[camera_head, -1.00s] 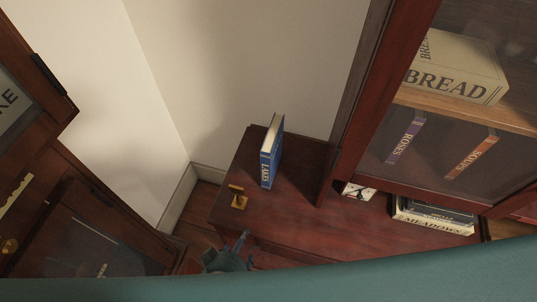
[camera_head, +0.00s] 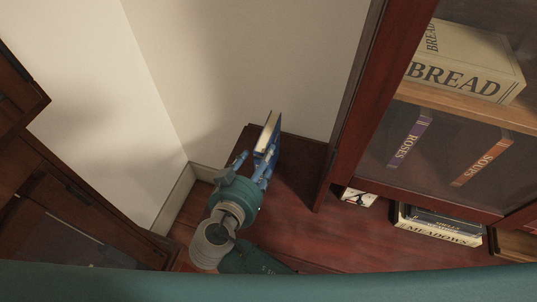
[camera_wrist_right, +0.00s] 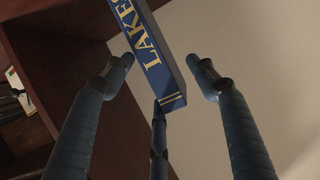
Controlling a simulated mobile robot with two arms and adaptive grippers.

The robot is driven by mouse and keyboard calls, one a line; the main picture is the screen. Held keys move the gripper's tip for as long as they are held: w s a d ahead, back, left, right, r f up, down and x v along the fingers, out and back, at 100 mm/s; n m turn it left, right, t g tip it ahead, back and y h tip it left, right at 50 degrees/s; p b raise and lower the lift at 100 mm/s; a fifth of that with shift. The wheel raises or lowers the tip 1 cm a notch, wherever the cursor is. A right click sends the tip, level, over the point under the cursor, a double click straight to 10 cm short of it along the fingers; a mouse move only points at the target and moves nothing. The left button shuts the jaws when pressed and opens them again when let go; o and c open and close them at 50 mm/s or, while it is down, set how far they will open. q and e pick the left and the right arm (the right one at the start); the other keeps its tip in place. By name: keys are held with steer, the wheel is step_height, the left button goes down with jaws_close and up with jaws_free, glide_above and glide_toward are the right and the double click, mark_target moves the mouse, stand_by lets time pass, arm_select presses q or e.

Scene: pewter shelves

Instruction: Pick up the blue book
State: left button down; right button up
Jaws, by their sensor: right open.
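The blue book (camera_head: 269,134) stands upright on the dark red wooden top in the head view, close to the pale wall. Its spine, lettered LAKES in yellow, shows in the right wrist view (camera_wrist_right: 150,55). My right gripper (camera_head: 256,166) is at the book's spine side and hides its lower part in the head view. In the right wrist view its blue fingers (camera_wrist_right: 165,75) are open, one on each side of the spine, with gaps; a third finger shows below. I cannot tell how deep the book sits between them. My left gripper is not in view.
A glass-fronted cabinet (camera_head: 352,110) stands right of the book, holding a BREAD book (camera_head: 462,75), ROSES (camera_head: 409,138) and an orange-spined book (camera_head: 483,161). Dark wooden furniture (camera_head: 75,215) stands left.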

steer(key=b+x, duration=0.1)
steer(key=x, duration=0.6)
steer(key=shift+s+d+f+b, duration=0.2)
steer(key=shift+s+f+b, duration=0.05)
steer(key=shift+f+b, duration=0.15)
jaws_close()
steer(key=shift+r, duration=0.15)
